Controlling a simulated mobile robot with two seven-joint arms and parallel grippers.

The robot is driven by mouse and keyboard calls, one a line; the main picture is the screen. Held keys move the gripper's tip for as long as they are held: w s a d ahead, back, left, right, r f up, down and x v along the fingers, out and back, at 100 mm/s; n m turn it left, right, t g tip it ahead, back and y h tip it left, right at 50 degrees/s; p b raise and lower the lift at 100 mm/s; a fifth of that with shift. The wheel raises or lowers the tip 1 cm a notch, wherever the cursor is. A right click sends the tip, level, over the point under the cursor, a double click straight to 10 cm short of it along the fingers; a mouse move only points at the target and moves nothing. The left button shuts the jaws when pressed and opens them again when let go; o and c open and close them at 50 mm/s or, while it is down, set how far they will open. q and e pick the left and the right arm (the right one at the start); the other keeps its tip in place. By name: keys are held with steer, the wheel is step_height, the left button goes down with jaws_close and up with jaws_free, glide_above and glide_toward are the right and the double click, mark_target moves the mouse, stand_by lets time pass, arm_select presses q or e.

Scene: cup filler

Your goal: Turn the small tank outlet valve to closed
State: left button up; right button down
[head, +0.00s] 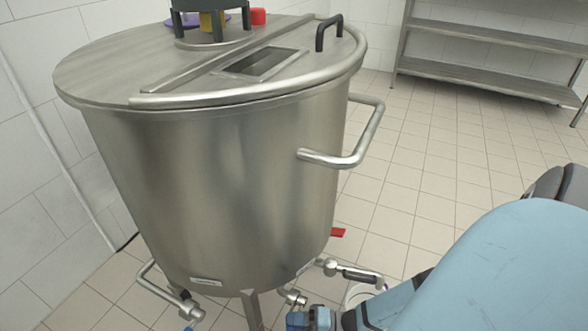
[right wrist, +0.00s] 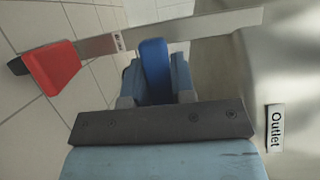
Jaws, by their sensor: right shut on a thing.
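The large steel tank (head: 220,180) fills the middle of the head view. Small pipes and valve fittings (head: 292,297) sit low at its base. My right gripper (head: 310,319) is at the bottom edge, low by these fittings. In the right wrist view the gripper (right wrist: 156,85) is shut on a dark blue handle (right wrist: 154,62), which stands between its fingers. A label reading "Outlet" (right wrist: 275,128) is on the tank wall to the right. The handle's valve body is largely hidden by the gripper. My left gripper is not in view.
A red-ended piece (right wrist: 52,82) lies left of the gripper, near a flat metal bar (right wrist: 195,27). A bent steel handle (head: 350,150) sticks out from the tank. A metal shelf (head: 490,75) stands at the back right.

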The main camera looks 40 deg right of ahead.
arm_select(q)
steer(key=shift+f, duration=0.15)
arm_select(e)
steer(key=c, duration=1)
jaws_free()
steer(key=shift+o, duration=0.2)
steer(key=shift+s+d+r, duration=0.1)
steer(key=shift+s+d, duration=0.15)
steer(key=shift+s, duration=0.05)
arm_select(q)
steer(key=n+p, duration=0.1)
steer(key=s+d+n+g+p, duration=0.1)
steer(key=p, duration=0.1)
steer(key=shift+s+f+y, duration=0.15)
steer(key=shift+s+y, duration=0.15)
arm_select(e)
steer(key=v, duration=1.3)
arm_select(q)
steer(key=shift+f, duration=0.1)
